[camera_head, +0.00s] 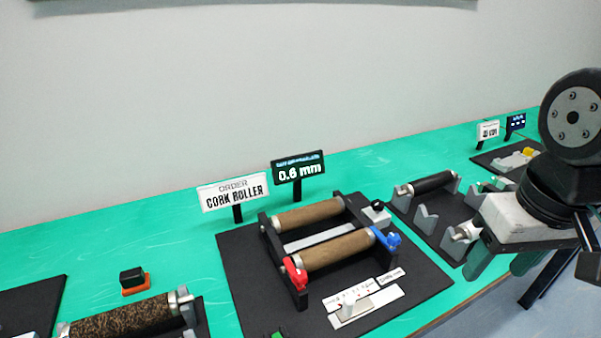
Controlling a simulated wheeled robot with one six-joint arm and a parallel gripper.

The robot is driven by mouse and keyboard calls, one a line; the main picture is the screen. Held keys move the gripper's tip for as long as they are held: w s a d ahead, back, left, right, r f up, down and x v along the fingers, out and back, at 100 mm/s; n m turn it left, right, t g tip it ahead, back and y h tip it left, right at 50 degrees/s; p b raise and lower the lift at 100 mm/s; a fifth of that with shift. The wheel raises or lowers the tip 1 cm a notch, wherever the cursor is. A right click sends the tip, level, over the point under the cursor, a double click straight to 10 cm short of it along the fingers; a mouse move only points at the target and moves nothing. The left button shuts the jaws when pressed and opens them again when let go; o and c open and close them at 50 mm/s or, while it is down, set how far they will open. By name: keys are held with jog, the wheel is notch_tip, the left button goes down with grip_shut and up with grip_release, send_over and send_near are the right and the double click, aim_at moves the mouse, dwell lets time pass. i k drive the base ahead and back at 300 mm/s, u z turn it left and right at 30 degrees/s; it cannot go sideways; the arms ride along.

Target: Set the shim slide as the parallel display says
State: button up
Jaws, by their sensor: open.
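The parallel display (298,171) is a dark sign reading "0.6 mm", standing behind the middle station. The shim slide (366,303) is a white strip with a number scale and a pale upright knob (348,306), at the station's front edge. The knob sits toward the strip's left part; its exact mark is too small to read. My gripper (503,264) is at the right, open and empty, apart from the slide and above the right-hand stand area.
Two tan rollers (335,250) lie in a black frame with a red lever (296,274) and a blue lever (387,238). An "ORDER CORK ROLLER" sign (233,192) stands behind. A stand with a black roller (432,182) is right; a speckled cork roller (122,317) is left.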

aim_at(351, 309)
jog(key=u, duration=0.05)
jog(key=k, duration=0.5)
jog(key=z, duration=1.95)
jog(key=k, duration=1.15)
jog(key=u, duration=2.05)
jog(key=i, duration=0.5)
jog(key=z, duration=0.05)
